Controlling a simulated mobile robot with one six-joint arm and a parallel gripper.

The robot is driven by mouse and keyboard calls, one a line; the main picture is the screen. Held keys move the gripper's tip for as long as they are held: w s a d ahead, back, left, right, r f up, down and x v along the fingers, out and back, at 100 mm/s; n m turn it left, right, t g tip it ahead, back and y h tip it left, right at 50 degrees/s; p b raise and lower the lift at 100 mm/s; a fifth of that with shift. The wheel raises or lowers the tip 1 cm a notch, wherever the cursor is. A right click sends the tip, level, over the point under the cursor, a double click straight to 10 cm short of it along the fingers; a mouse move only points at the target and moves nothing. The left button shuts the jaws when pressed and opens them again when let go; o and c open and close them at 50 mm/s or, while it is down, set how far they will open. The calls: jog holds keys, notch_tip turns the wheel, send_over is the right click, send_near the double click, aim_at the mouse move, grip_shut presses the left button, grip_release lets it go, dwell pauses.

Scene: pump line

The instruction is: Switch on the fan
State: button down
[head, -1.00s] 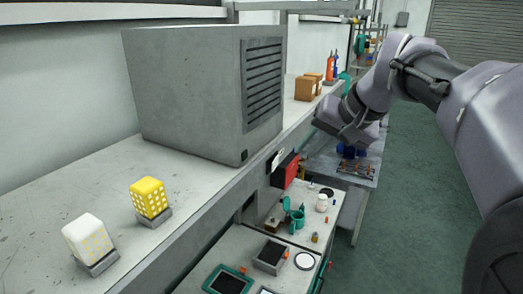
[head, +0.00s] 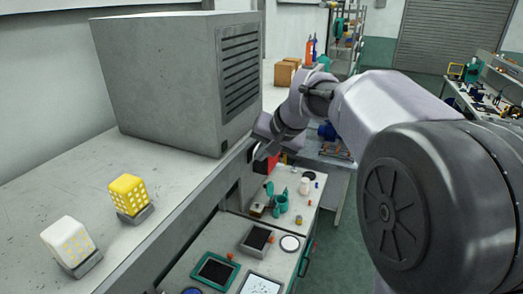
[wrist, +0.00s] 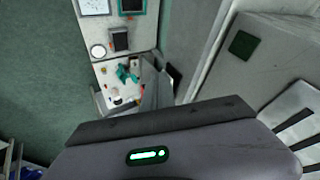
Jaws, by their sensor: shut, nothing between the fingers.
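A large grey box with a slatted vent (head: 238,70) stands on the shelf; no other fan shows clearly. A small dark square (head: 224,147) sits at the lower corner of its vented face. In the wrist view, the box (wrist: 262,62) is at the upper right, with the dark green square (wrist: 242,44) on it. My gripper (head: 261,153) is shut and empty, just right of the box's lower corner and apart from the square. Its fingertips are small and hard to make out in the head view.
A yellow lamp block (head: 129,194) and a white one (head: 71,243) stand on the shelf (head: 165,215). Below is a bench (head: 220,228) with a teal-framed tablet (head: 215,270) and small items. Cardboard boxes (head: 286,72) stand farther back. Green floor lies right.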

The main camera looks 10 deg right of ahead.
jog(key=shift+d, duration=0.1)
jog(key=shift+w+a, duration=0.1)
jog(key=shift+a, duration=0.3)
jog(key=shift+d, duration=0.1)
jog(key=shift+w+d, duration=0.2)
jog(key=shift+d, duration=0.5)
